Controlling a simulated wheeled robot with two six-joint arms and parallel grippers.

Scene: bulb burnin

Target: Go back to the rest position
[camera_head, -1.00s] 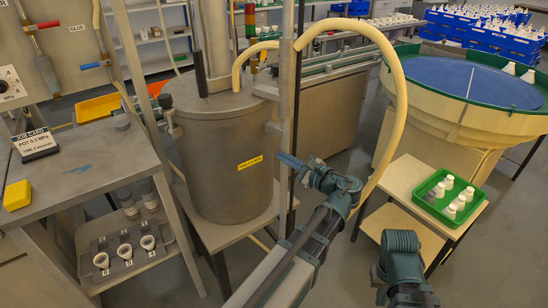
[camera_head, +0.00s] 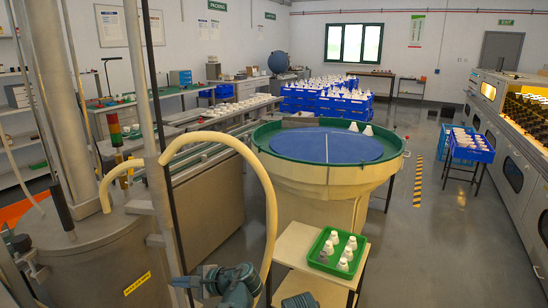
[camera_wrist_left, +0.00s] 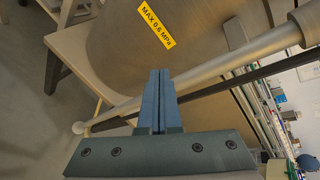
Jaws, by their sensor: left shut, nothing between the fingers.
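My left gripper (camera_head: 188,281) shows at the bottom of the head view, in front of the metal pot and its post. In the left wrist view its two blue fingers (camera_wrist_left: 158,100) are pressed together with nothing between them. The grey pot (camera_wrist_left: 200,50) with its yellow "MAX 0.6 MPa" label stands behind the fingertips. A metal rod crosses behind the fingers. A small part of my right arm shows at the bottom edge of the head view, but its gripper is out of the frame.
A cream hose (camera_head: 268,200) arches beside the pot. Open floor (camera_head: 420,250) lies at right.

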